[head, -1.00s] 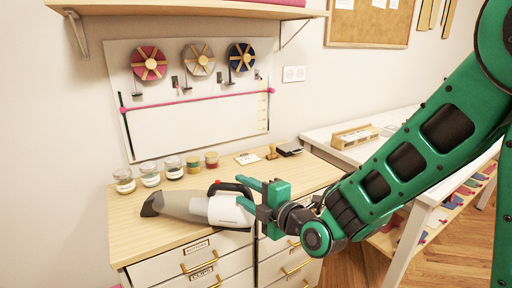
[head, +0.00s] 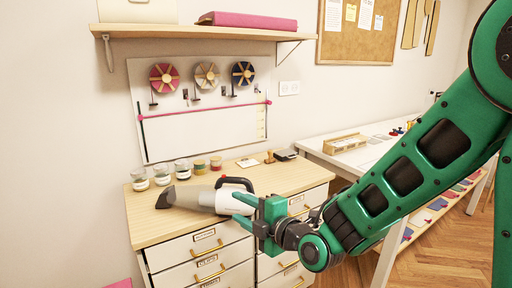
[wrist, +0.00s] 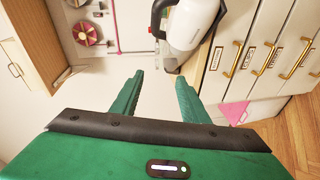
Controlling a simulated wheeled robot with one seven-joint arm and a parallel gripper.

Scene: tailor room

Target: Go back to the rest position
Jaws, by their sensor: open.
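My green gripper (head: 238,208) is open and empty in front of the dresser's front edge. In the wrist view its two fingers (wrist: 158,92) stand apart with nothing between them. A white and grey handheld vacuum (head: 202,199) with a dark handle and a red button lies on the wooden dresser top (head: 253,182), just behind my fingertips. The vacuum also shows in the wrist view (wrist: 190,25), beyond the fingers and apart from them.
Several small jars (head: 181,167) stand along the back of the dresser (head: 205,245). A wall shelf (head: 200,33) hangs above, over a pegboard with ribbon spools (head: 207,75). A white table (head: 350,157) stands to the right. Wooden floor (head: 440,262) is clear at the lower right.

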